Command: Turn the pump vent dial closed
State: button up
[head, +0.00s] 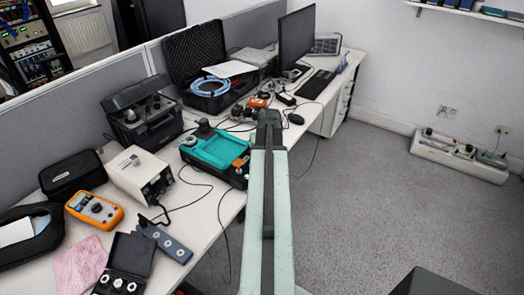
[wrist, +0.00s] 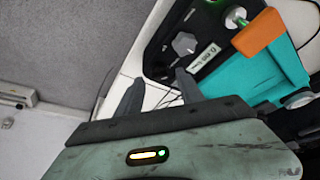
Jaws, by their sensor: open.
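The pump (head: 212,148) is a teal and black unit near the front edge of the desk in the head view. In the wrist view its black panel (wrist: 160,58) carries a grey dial (wrist: 185,44), which I take to be the vent dial. A white label sits beside the dial. How far the dial is turned is unclear. My gripper (wrist: 158,78) is open, with its two dark fingers apart and nothing between them. The fingertips are just short of the dial, and one overlaps the panel's edge in the picture. In the head view my arm hides the fingers.
An orange block (wrist: 258,34) and a green-and-metal fitting (wrist: 236,16) sit beside the dial on the pump. A white instrument box (head: 138,172), an orange multimeter (head: 94,210) and a grey power strip (head: 164,240) stand nearby. Cables hang over the desk edge.

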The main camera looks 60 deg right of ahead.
jog(key=p+v, duration=0.4)
jog(key=v, duration=0.2)
jog(key=shift+p, duration=0.3)
jog(key=shift+a, duration=0.1)
